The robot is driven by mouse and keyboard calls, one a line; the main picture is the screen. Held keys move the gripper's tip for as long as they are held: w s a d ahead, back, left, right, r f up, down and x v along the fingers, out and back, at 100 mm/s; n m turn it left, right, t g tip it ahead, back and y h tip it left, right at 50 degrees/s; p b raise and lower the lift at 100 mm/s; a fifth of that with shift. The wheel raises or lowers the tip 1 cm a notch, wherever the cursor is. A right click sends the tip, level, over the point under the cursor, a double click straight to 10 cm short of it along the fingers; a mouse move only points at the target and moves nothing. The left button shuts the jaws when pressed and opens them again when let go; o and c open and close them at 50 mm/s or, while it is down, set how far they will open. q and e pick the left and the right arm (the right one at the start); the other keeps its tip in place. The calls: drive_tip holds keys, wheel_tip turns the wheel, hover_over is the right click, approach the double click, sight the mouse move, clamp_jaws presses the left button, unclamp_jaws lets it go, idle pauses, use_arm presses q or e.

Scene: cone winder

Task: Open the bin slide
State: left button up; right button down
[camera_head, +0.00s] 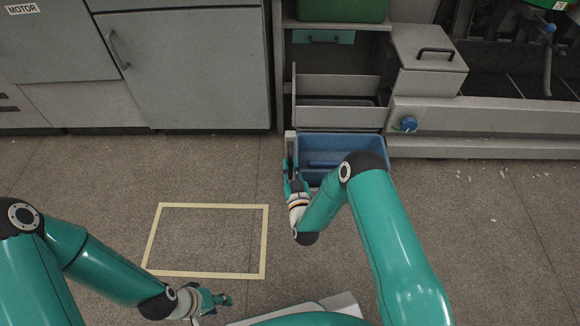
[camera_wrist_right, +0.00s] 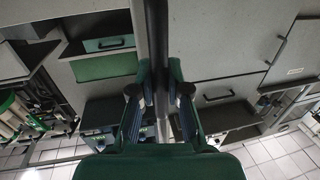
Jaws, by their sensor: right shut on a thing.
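The blue bin (camera_head: 345,147) sits low at the front of the machine, under a grey panel. At its left edge stands a pale upright slide part (camera_head: 290,143). My right gripper (camera_head: 291,176) is at this left edge. In the right wrist view my right gripper (camera_wrist_right: 160,90) is shut on a dark upright bar (camera_wrist_right: 157,35) that runs between its fingers. I cannot tell how this bar joins the bin. My left gripper (camera_head: 219,300) is low over the floor, away from the bin, and its finger gap is too small to read.
Grey cabinets (camera_head: 197,65) stand to the left. A grey box with a dark handle (camera_head: 428,60) and a blue knob (camera_head: 408,124) are right of the bin. A yellow rectangle (camera_head: 265,240) marks clear floor in front. White scraps lie on the floor to the right.

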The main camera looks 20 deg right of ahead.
drive_tip(key=c, duration=1.1)
unclamp_jaws()
drive_tip(key=shift+s+f, duration=0.1)
drive_tip(key=shift+s, duration=0.05)
drive_tip(key=shift+c, duration=0.2)
drive_tip(key=s, duration=0.7)
drive_tip(key=shift+s+a, duration=0.2)
drive_tip(key=shift+a, duration=0.15)
drive_tip(key=w+d+r, duration=0.2)
drive_tip(key=d+r, duration=0.2)
drive_tip(key=r, duration=0.2)
drive_tip(key=s+a+f+g+y, duration=0.2)
drive_tip(key=s+f+g, duration=0.3)
drive_tip(key=s, duration=0.4)
drive_tip(key=s+a+f+g+y+p, duration=0.1)
drive_tip(key=s+a+f+g+y, duration=0.15)
drive_tip(key=s+g, duration=0.5)
drive_tip(key=s+a+f+g+y, duration=0.1)
drive_tip(key=s+a+f+g, duration=0.25)
drive_tip(key=s, duration=0.65)
wheel_tip(320, 180, up, 38)
drive_tip(key=m+g+p, duration=0.1)
drive_tip(key=p, duration=3.7)
drive_tip(key=shift+s+d+r, duration=0.2)
drive_tip(key=shift+s+d, duration=0.15)
